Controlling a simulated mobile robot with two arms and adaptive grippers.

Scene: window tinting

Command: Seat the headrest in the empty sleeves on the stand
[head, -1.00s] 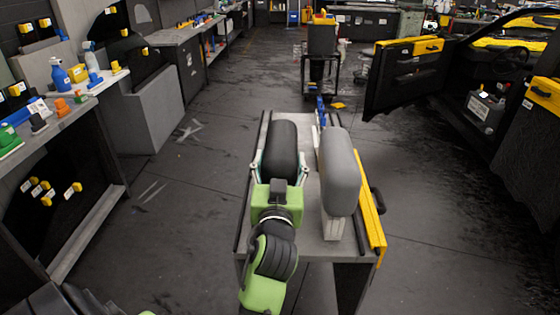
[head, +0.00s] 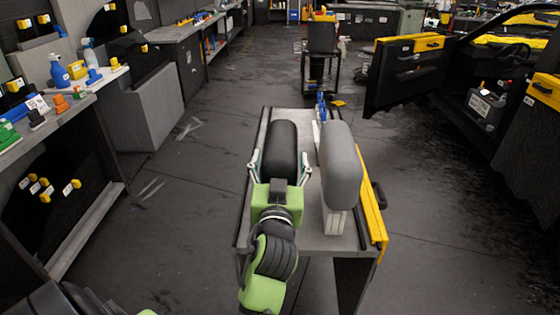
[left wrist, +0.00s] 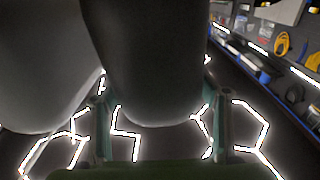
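A black headrest (head: 281,148) is in my left gripper (head: 280,170), whose fingers lie along its two sides. In the left wrist view the headrest (left wrist: 150,70) fills the upper middle, between the fingers (left wrist: 162,115); their tips are partly hidden. The headrest is over the left part of the grey stand (head: 345,241), beside a grey headrest (head: 341,165). The grey headrest stands upright on a pale support. The black headrest's posts and the sleeves beneath it are hidden, so I cannot tell whether they meet. My right gripper is not in view.
A yellow level-like bar (head: 371,205) lies along the stand's right edge. A blue-handled tool (head: 321,104) is at its far end. A workbench (head: 60,115) is at left, a car door (head: 410,80) at right. Dark floor is clear on both sides.

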